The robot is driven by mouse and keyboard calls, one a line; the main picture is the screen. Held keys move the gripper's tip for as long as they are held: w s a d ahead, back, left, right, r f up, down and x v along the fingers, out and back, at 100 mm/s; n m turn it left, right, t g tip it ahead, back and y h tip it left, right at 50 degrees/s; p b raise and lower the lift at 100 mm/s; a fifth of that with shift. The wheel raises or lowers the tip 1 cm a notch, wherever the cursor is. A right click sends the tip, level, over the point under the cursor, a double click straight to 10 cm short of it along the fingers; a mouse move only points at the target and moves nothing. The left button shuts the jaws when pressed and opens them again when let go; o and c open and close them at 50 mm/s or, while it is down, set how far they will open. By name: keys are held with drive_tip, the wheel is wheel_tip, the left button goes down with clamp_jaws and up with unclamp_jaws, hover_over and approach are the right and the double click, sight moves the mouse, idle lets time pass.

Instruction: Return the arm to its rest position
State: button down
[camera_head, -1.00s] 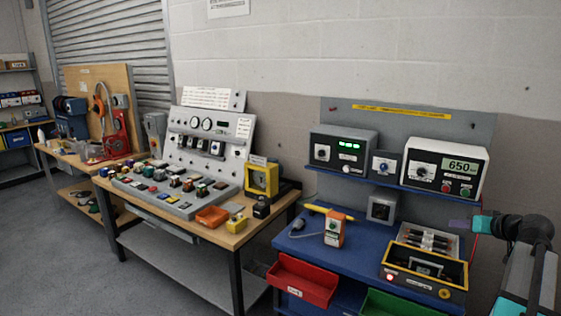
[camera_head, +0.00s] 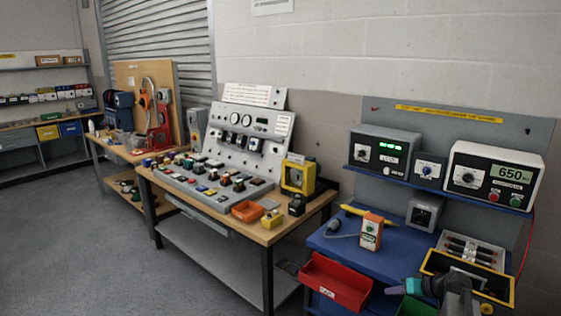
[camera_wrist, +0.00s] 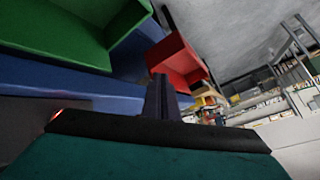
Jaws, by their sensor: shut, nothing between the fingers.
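My gripper (camera_head: 394,290) is at the lower right of the head view, in front of the blue bench and close to the green bin. Its fingers are small there. In the wrist view my gripper (camera_wrist: 162,90) shows as dark fingers together in the middle, with nothing held between them. The arm comes in from the bottom right of the head view and covers part of the yellow-edged tray (camera_head: 505,298).
The blue bench (camera_head: 330,246) carries an orange tester (camera_head: 370,232). Meters stand on the shelf above. A red bin (camera_head: 336,284) and a green bin (camera_wrist: 50,30) hang at its front, near my gripper. A wooden workbench (camera_head: 265,237) stands left. Grey floor (camera_head: 90,260) is open at the left.

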drive_tip(key=s+a+f+n+g, duration=0.15)
drive_tip(key=s+a+f, duration=0.25)
drive_tip(key=a+f, duration=0.45)
drive_tip(key=s+a+f+g, duration=0.3)
drive_tip(key=s+a+f, duration=0.1)
drive_tip(key=a+f, duration=0.45)
drive_tip(key=s+a+f+g+b, duration=0.1)
drive_tip(key=s+a+f+g, duration=0.3)
drive_tip(key=s+a+f, duration=0.65)
drive_tip(key=s+a+f+n+g+h, duration=0.15)
drive_tip(key=s+f, duration=0.25)
drive_tip(key=s, duration=0.4)
drive_tip(key=s+d+f+g+h, duration=0.15)
drive_tip(key=s+f, duration=0.25)
drive_tip(key=s, duration=0.4)
drive_tip(key=s+d+m+g+h, duration=0.2)
drive_tip(key=s+d, duration=0.3)
drive_tip(key=s, duration=0.4)
drive_tip(key=shift+s+f+m, duration=0.3)
drive_tip(key=shift+m, duration=0.3)
